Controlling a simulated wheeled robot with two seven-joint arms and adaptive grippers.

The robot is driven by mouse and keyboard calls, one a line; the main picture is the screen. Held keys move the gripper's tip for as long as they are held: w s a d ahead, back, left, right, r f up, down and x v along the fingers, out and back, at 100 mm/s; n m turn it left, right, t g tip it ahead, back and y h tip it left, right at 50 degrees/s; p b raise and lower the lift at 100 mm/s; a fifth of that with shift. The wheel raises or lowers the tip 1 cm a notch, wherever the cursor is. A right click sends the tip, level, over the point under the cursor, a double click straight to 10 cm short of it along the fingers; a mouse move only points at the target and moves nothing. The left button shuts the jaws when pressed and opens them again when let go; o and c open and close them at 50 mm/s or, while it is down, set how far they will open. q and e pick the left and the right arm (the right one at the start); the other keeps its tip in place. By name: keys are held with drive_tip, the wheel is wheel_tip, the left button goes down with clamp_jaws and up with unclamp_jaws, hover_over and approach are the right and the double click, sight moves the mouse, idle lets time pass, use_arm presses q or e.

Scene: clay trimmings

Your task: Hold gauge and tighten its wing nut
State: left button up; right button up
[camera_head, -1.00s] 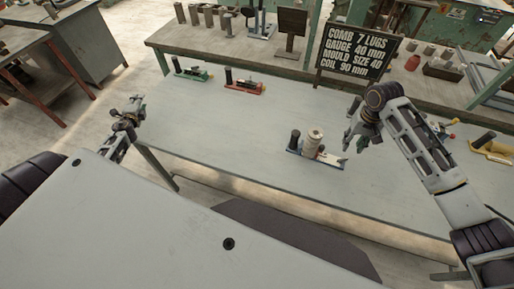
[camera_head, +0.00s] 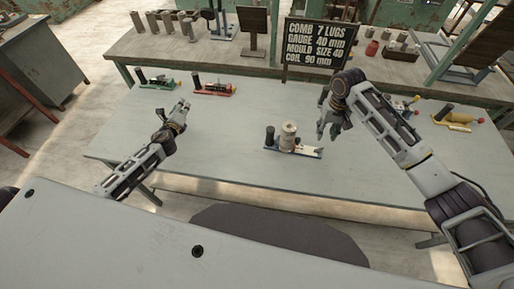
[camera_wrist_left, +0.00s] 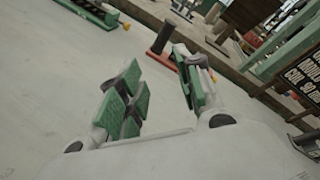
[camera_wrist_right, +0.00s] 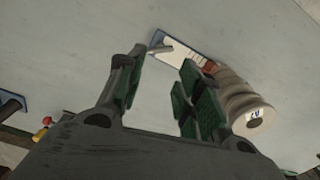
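A blue-based gauge (camera_head: 310,153) with a black upright handle, a pale plate and a cream ribbed cylinder (camera_head: 288,137) stands on the table's middle. In the right wrist view, its blue base (camera_wrist_right: 160,40) and the cylinder (camera_wrist_right: 245,105) lie beyond and beside my right fingers. I cannot make out a wing nut clearly. My right gripper (camera_head: 328,128) is open and empty, pointing down just right of the gauge; it also shows in the right wrist view (camera_wrist_right: 155,85). My left gripper (camera_head: 181,109) is open and empty over the table's left part, well away from the gauge.
A green tool (camera_head: 158,83) and a red tool (camera_head: 213,90) lie at the table's back left. A yellow tool (camera_head: 455,120) is at the right. A sign (camera_head: 317,43) stands behind, by a rear bench with blocks. The table's front left is clear.

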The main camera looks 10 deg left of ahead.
use_arm(q)
drive_tip(key=d+m+h, duration=0.2)
drive_tip(key=d+m, duration=0.2)
drive_tip(key=d, duration=0.7)
drive_tip(key=m+g+h, duration=0.2)
drive_tip(key=m+h, duration=0.3)
drive_tip(key=m, duration=0.5)
approach(269, 135)
drive_tip(key=shift+v, duration=0.85)
drive_tip(key=shift+w+d+f+t, duration=0.1)
drive_tip(key=shift+w+t, duration=0.05)
drive_tip(key=shift+t, duration=0.15)
drive_tip(key=shift+x, duration=6.7)
drive_tip(key=shift+f, duration=0.15)
clamp_jaws()
use_arm(e)
drive_tip(key=shift+c, duration=0.8)
